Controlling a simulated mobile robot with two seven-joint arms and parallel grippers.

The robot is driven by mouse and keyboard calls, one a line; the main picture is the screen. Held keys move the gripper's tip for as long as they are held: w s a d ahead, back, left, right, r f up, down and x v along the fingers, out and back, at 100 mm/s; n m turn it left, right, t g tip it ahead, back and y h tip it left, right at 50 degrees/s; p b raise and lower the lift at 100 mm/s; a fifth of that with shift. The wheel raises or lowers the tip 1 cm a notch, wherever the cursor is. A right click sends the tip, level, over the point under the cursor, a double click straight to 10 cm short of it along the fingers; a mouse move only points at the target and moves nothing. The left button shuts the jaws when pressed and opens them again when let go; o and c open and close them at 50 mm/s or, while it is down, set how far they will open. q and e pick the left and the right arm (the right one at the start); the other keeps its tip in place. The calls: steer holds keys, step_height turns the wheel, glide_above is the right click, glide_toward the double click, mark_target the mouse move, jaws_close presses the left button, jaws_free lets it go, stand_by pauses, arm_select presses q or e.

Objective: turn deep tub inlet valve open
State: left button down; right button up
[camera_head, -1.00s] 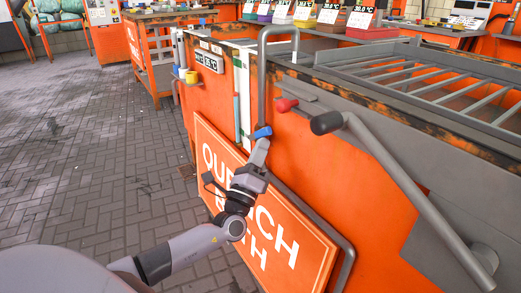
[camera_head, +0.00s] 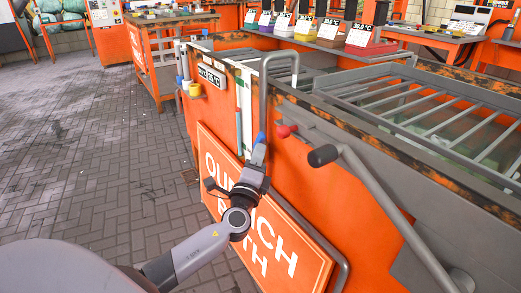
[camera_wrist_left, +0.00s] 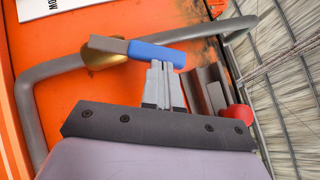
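The inlet valve sits on the bent grey pipe at the orange tub. Its blue lever (camera_head: 261,138) shows just beyond my left gripper (camera_head: 253,160) in the head view. In the left wrist view the blue lever (camera_wrist_left: 157,54) has a grey end at left, over a brass valve body (camera_wrist_left: 104,54) on the grey pipe (camera_wrist_left: 60,68). The lever lies at a slant to the pipe. My left gripper's fingers (camera_wrist_left: 162,66) are close together, with their tips at the lever's lower edge, seemingly touching it. The lever lies across the tips, not visibly between them. My right gripper is not in view.
A red knob (camera_head: 285,131) and a long grey lever with a black grip (camera_head: 323,155) stick out right of the pipe. The tub's grating (camera_head: 430,100) is behind. Paved floor at left is clear.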

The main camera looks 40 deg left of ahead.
mark_target(254, 144)
arm_select(q)
steer(key=shift+w+a+r+n+g+p, duration=0.15)
steer(key=shift+a+r+n+g+p, duration=0.25)
steer(key=shift+r+n+g+p, duration=0.35)
steer(key=shift+w+a+r+n+g+p, duration=0.2)
steer(key=shift+a+n+g+p, duration=0.1)
steer(key=shift+n+p, duration=0.25)
steer(key=shift+w+a+r+p, duration=0.1)
steer(key=shift+a+p, duration=0.25)
steer(key=shift+p, duration=0.05)
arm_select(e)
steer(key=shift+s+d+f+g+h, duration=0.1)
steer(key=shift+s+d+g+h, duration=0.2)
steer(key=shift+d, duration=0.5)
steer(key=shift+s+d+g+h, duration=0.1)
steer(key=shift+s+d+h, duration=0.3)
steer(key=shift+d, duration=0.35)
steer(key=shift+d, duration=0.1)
